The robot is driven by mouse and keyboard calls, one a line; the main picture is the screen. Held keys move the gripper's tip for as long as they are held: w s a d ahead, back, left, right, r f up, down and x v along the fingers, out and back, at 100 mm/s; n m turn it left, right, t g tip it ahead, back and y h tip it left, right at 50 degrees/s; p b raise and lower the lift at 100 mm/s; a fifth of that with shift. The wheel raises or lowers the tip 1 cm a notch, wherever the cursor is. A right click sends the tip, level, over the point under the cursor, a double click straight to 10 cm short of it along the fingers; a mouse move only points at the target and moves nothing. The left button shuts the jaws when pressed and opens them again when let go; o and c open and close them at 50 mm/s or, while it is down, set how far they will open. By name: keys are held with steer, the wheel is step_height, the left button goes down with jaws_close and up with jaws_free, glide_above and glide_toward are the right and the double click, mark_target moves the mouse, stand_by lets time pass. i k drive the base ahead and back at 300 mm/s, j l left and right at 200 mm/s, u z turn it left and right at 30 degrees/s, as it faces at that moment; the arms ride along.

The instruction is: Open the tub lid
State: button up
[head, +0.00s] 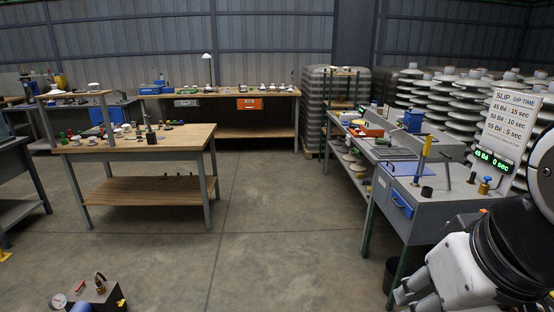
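No tub with a lid can be made out for certain. The likeliest candidate is a grey box-like unit (450,212) at the right, with a flat closed top and a blue handle (401,203) on its front. A yellow-and-blue upright tool (422,160), a dark cup (427,192) and a brass-and-blue fitting (484,186) stand on its top. My gripper (412,292) is at the bottom right, below and in front of this unit and apart from the handle. Its fingers are partly cut off by the picture edge, and their opening is unclear.
A slip dip-time sign (510,120) with a green display stands behind the unit. A cluttered grey bench (345,150) adjoins it. A wooden table (180,138) stands left, and a gauge box (92,293) sits bottom left. The middle floor (270,220) is clear.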

mark_target(396, 169)
steer(key=i, duration=1.85)
steer(key=i+z, duration=0.8)
steer(key=i, duration=0.15)
steer(key=i+j+z, duration=0.25)
steer(key=i+z, duration=0.15)
